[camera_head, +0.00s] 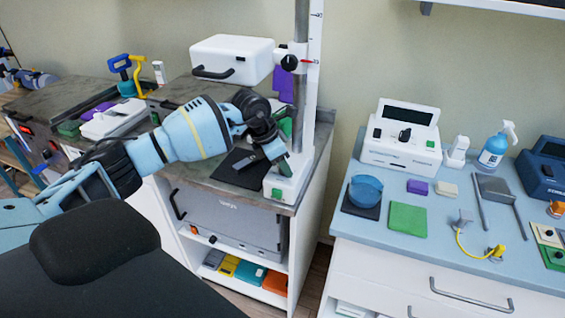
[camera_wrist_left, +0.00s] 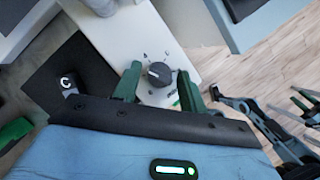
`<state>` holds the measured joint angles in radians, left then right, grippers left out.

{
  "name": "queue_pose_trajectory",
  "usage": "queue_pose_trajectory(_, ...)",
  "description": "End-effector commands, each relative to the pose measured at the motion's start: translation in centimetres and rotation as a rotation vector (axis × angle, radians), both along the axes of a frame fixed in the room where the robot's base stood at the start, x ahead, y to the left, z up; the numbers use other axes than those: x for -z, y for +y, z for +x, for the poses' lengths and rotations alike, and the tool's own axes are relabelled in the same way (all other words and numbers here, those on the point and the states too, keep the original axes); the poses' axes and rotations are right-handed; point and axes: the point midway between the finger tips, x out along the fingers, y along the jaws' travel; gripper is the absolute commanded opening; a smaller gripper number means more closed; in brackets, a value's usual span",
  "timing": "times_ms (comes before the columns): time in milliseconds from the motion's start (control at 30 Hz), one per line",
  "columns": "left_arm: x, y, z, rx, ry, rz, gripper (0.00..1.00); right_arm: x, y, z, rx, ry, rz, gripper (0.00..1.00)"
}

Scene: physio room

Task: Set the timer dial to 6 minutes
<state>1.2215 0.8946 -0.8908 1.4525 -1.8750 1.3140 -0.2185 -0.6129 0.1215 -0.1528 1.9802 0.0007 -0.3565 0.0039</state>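The timer dial (camera_wrist_left: 158,73) is a dark round knob with a pale pointer line, on a white panel (camera_wrist_left: 138,35) with small printed marks around it, seen in the left wrist view. My left gripper's two green fingers stand apart on either side of the dial, and I see gaps between them and the knob. In the head view my left gripper (camera_head: 281,162) is over the white base (camera_head: 284,188) of the upright column, and it hides the dial there. The pointer's exact mark is too small to read.
The column (camera_head: 302,70) rises close beside my left gripper. A black pad (camera_head: 236,172) lies left of the white base. A gap of floor separates this counter from the light-blue counter (camera_head: 450,228), which holds a white device (camera_head: 402,155), a spray bottle (camera_head: 492,152) and smaller items.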

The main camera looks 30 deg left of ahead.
Motion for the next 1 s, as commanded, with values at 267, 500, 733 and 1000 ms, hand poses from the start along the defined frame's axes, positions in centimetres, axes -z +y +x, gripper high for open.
queue_pose_trajectory(267, 0.0, 0.0, 0.0, 0.000, 0.000, 0.000, 0.50, 0.0, 0.0, 0.0, -0.001, -0.001, 0.000, 0.36)
queue_pose_trajectory(500, -1.6, 0.4, -0.4, -0.002, -0.004, 0.000, 0.50, -0.1, 0.0, 0.1, 0.003, -0.003, 0.002, 0.36)
queue_pose_trajectory(733, -5.0, 1.2, -1.6, 0.000, -0.003, 0.001, 0.50, -0.1, 0.3, 0.1, 0.010, -0.002, 0.008, 0.36)
queue_pose_trajectory(1000, -7.1, 1.7, -2.4, -0.001, -0.001, -0.001, 0.50, 0.0, 0.3, 0.1, 0.011, -0.001, 0.009, 0.36)
